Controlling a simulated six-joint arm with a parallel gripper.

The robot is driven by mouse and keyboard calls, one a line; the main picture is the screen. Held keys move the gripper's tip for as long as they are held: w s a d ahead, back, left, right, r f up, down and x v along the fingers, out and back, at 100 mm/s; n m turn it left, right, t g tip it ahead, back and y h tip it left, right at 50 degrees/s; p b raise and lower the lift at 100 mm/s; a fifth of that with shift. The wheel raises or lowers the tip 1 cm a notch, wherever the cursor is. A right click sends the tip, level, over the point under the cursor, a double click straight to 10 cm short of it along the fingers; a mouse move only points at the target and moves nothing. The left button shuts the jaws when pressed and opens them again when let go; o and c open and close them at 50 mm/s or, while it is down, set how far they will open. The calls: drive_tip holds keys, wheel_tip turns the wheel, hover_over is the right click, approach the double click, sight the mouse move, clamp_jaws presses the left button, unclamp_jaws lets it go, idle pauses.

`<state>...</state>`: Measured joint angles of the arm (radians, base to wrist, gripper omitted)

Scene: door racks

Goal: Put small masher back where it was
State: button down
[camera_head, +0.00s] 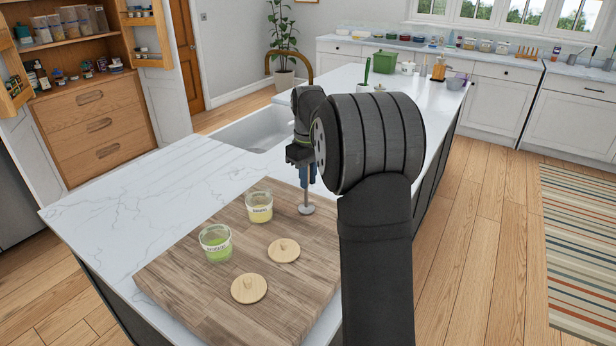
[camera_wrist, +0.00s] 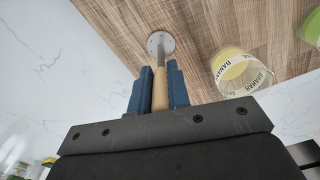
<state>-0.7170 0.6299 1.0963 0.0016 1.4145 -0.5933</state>
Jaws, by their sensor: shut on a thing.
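The small masher (camera_head: 306,199) has a wooden handle, a thin metal shaft and a round flat metal foot. My gripper (camera_head: 302,174) holds it roughly upright over the wooden board, with the foot low near the board's far right part. I cannot tell if the foot touches the board. In the wrist view the blue fingers of my gripper (camera_wrist: 160,90) are shut around the wooden handle of the masher (camera_wrist: 160,44), the foot pointing away. Part of the handle is hidden by the fingers in the head view.
The wooden board (camera_head: 190,296) carries a yellow-filled cup (camera_head: 259,207), a green-filled cup (camera_head: 216,243) and two wooden lids (camera_head: 284,250) (camera_head: 249,288). A sink (camera_head: 255,128) lies behind. A green-handled utensil (camera_head: 366,72) and a green pot (camera_head: 384,62) stand at the island's far end.

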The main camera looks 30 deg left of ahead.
drive_tip(key=shift+f, duration=0.1)
drive_tip(key=c, duration=1.4)
unclamp_jaws()
drive_tip(key=shift+o, duration=0.2)
wheel_tip(320, 180, up, 12)
drive_tip(key=shift+r, duration=0.2)
drive_tip(key=shift+f, duration=4.2)
